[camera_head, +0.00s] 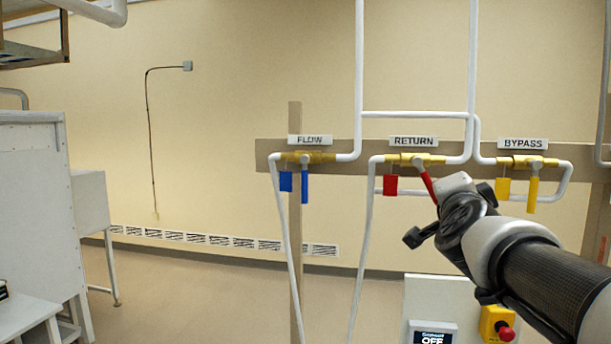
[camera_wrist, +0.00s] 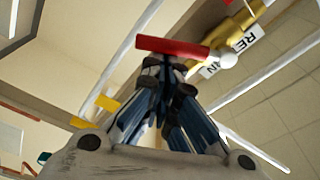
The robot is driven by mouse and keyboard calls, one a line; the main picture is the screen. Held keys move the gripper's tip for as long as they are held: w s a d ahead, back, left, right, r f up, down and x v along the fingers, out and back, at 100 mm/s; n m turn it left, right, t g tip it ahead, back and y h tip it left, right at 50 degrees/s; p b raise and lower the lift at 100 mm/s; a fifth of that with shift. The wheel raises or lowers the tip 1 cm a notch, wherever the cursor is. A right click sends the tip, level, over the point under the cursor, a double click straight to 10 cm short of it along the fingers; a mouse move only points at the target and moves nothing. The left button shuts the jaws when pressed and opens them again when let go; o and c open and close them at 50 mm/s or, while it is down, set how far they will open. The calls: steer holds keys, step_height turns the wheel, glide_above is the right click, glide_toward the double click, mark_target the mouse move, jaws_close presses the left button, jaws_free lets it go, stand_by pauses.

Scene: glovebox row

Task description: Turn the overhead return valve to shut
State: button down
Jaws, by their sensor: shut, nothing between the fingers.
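The return valve (camera_head: 415,160) is a brass body on white pipe under a RETURN label (camera_head: 413,141). Its red lever (camera_head: 427,186) slants down and right, neither in line with the pipe nor straight down. The lever's lower end meets my arm in the head view, where my fingers are hidden. In the wrist view the red lever (camera_wrist: 172,47) lies across the tips of my gripper (camera_wrist: 168,67), which is shut with nothing between the fingers. The tips are close against the lever; I cannot tell whether they touch. The brass body (camera_wrist: 238,35) shows beyond.
The flow valve (camera_head: 308,157), with a blue lever (camera_head: 304,186), is left; the bypass valve (camera_head: 528,161), with a yellow lever (camera_head: 532,194), is right near my arm. A red tag (camera_head: 390,186) hangs by the return valve. A red emergency button (camera_head: 506,333) is below my arm.

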mark_target(434, 197)
steer(key=shift+w+a+f+m+g+p, duration=0.15)
steer(key=shift+a+f+m, duration=0.25)
steer(key=shift+m, duration=0.5)
steer(key=shift+w+a+f+m+g+p, duration=0.1)
steer(key=shift+a+f+m, duration=0.25)
steer(key=shift+m, duration=0.55)
steer(key=shift+w+a+f+m+g+p, duration=0.15)
steer(key=shift+a+f+m, duration=0.25)
steer(key=shift+m, duration=0.5)
steer(key=shift+a, duration=0.1)
